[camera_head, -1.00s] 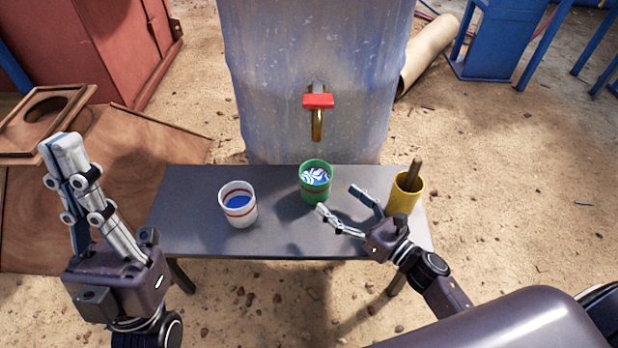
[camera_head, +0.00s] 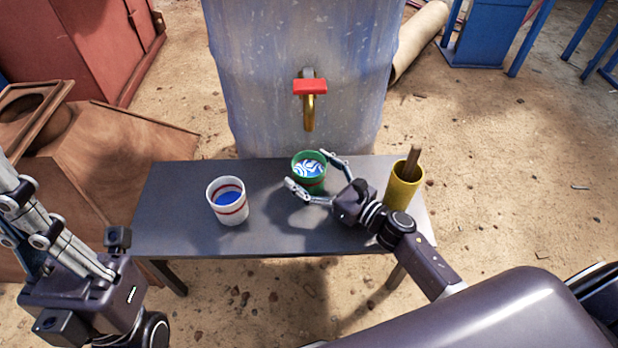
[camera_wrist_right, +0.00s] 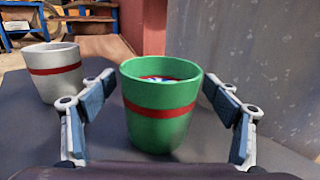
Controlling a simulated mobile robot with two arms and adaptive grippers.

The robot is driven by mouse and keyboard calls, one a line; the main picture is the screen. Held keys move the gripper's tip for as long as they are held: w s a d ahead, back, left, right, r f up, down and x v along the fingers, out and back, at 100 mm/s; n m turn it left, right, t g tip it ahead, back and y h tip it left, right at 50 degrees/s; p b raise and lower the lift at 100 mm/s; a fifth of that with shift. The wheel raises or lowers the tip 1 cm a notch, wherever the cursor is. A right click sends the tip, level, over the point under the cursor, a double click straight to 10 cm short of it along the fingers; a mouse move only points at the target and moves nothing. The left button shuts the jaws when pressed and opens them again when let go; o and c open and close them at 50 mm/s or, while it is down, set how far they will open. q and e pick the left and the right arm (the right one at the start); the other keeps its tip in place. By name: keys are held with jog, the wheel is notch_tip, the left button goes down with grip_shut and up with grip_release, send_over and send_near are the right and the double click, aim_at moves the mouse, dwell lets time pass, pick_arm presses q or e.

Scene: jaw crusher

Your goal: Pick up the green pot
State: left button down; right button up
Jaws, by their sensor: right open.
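My right gripper (camera_head: 311,172) is open around the pot, one finger on each side. My left gripper (camera_head: 22,215) is at the left edge, away from the table; its fingertips are cut off by the frame.
A white pot (camera_head: 228,203) with blue inside stands to the left on the table (camera_head: 170,215). A yellow cup (camera_head: 403,188) with a brown stick stands at the right, close to my right wrist.

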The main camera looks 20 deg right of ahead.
jog(key=c, duration=1.7)
jog(key=shift+o, duration=0.2)
jog(key=shift+r, duration=0.1)
